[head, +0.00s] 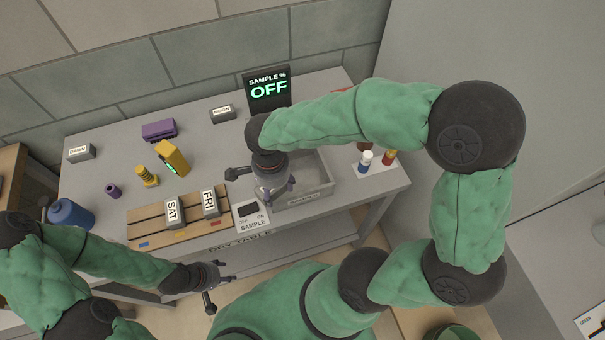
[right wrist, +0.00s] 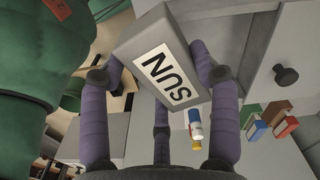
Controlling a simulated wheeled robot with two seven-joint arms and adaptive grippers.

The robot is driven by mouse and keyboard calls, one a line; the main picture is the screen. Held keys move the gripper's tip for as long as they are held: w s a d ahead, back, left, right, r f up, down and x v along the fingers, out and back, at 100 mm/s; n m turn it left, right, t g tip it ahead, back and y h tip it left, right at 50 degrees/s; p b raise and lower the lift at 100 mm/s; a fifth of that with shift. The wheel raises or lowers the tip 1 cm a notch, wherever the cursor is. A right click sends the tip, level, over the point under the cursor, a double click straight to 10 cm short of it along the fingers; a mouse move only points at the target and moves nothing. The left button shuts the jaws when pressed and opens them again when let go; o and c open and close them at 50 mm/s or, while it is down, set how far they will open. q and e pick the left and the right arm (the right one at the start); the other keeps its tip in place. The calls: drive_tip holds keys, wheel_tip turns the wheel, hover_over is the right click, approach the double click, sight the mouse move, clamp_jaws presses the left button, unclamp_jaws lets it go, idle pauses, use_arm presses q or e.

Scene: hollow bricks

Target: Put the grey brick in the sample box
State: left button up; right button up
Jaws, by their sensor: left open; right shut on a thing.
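My right gripper (head: 274,192) is over the left part of the grey sample box (head: 318,190), an open-topped tray at the table's front right. In the right wrist view its fingers (right wrist: 160,90) are shut on a grey brick (right wrist: 133,48) with a white label reading SUN. The arm and gripper hide this brick in the head view, and I cannot tell its height over the box floor. My left gripper (head: 212,287) is open and empty in front of the table's front edge. Two more grey bricks, SAT (head: 175,213) and FRI (head: 209,203), stand on a wooden slatted rack.
A SAMPLE switch panel (head: 250,215) adjoins the box's left side. A black display (head: 268,90) behind reads OFF. Small bottles (head: 366,161) stand right of the box. Purple (head: 159,129) and yellow (head: 173,158) items and a blue jug (head: 71,215) are on the left.

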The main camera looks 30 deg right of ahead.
drive_tip(key=w+d+f+b, duration=0.1)
drive_tip(key=w+d+f, duration=0.2)
drive_tip(key=d, duration=0.2)
drive_tip(key=b, duration=0.2)
hover_over(297, 182)
drive_tip(key=f, duration=0.5)
drive_tip(key=shift+a, duration=0.2)
drive_tip(key=f, duration=0.4)
drive_tip(key=shift+w+d+b, duration=0.15)
drive_tip(key=shift+d+b, duration=0.15)
drive_tip(key=shift+f, duration=0.1)
drive_tip(key=o, duration=1.4)
